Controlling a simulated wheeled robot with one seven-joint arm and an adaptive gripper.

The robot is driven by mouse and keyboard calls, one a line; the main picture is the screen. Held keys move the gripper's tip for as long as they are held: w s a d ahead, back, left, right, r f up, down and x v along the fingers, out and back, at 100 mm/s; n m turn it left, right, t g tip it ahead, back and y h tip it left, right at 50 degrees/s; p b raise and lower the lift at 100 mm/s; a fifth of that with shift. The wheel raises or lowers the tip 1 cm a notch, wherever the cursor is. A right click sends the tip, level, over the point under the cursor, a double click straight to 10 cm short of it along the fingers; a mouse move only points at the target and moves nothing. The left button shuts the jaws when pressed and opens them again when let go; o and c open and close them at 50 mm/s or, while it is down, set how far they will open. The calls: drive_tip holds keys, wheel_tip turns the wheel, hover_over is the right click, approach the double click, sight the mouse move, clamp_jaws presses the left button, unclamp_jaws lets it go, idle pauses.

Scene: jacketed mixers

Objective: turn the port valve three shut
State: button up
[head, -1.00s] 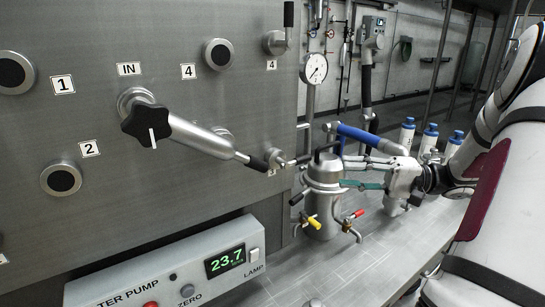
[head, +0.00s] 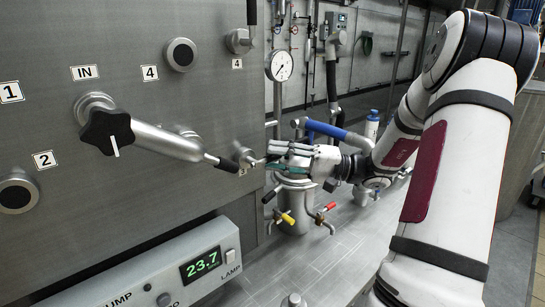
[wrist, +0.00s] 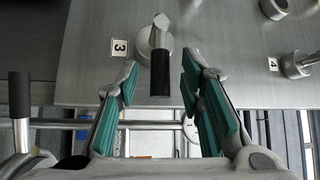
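Port valve three is a small metal valve on the grey panel; its stub and black-gripped lever (wrist: 160,76) show in the wrist view beside the label 3 (wrist: 120,48). The lever points down the picture, toward my gripper. My gripper (wrist: 158,82) is open, with its green-padded fingers on either side of the black grip and a gap visible on both sides. In the head view valve three (head: 246,157) is small, just left of my gripper's fingertips (head: 268,157). Its label there is partly hidden, and contact cannot be told.
A long metal arm with a black star knob (head: 108,132) reaches toward valve three from the left. A steel vessel (head: 295,208) with red and yellow taps stands below my gripper. Valve four (wrist: 297,66) is to the right in the wrist view. A gauge (head: 280,66) is behind.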

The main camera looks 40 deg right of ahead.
drive_tip(key=shift+x, duration=0.8)
clamp_jaws()
drive_tip(key=shift+s, duration=0.1)
